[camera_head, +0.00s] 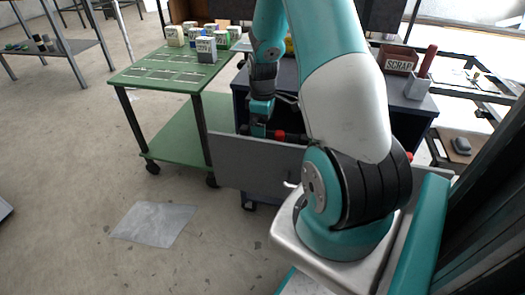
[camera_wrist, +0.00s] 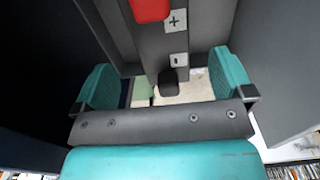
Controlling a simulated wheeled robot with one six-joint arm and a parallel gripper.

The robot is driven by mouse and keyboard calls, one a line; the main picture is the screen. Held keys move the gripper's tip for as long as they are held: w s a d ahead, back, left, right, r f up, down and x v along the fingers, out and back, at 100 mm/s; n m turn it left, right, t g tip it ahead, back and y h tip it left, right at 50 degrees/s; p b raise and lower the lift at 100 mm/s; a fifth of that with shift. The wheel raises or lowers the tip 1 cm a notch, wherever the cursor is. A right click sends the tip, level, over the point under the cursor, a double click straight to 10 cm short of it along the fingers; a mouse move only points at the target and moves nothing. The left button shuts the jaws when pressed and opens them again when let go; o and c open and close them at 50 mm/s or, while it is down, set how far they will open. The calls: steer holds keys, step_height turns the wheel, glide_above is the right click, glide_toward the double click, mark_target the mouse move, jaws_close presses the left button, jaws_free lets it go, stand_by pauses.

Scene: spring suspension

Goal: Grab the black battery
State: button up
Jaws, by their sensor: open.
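My gripper (camera_wrist: 170,88) is open, with a teal finger pad at left and another at right in the wrist view. Beyond and between the pads is a dark grey block with plus and minus marks (camera_wrist: 172,42) and a red part at its top; it looks like the battery. A small black rounded end (camera_wrist: 169,80) shows below the minus mark. Gaps show between the pads and the block. In the head view my gripper (camera_head: 258,128) reaches down into the cabinet's open drawer (camera_head: 255,165). Red and black items (camera_head: 282,135) lie beside it, partly hidden by the arm.
Grey drawer walls stand close around my gripper in the wrist view. A scrap box (camera_head: 398,60) and a cup (camera_head: 418,86) with a red-handled tool sit on the cabinet top (camera_head: 410,103). The left floor is mostly free.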

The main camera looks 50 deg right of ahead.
step_height(320, 180, down, 6)
steer(key=shift+a+r+b, duration=0.1)
steer(key=shift+a+b, duration=0.05)
steer(key=shift+b, duration=0.75)
steer(key=c, duration=1.8)
steer(key=shift+w+r, duration=0.1)
steer(key=shift+r, duration=0.05)
jaws_close()
steer(key=shift+r, duration=0.1)
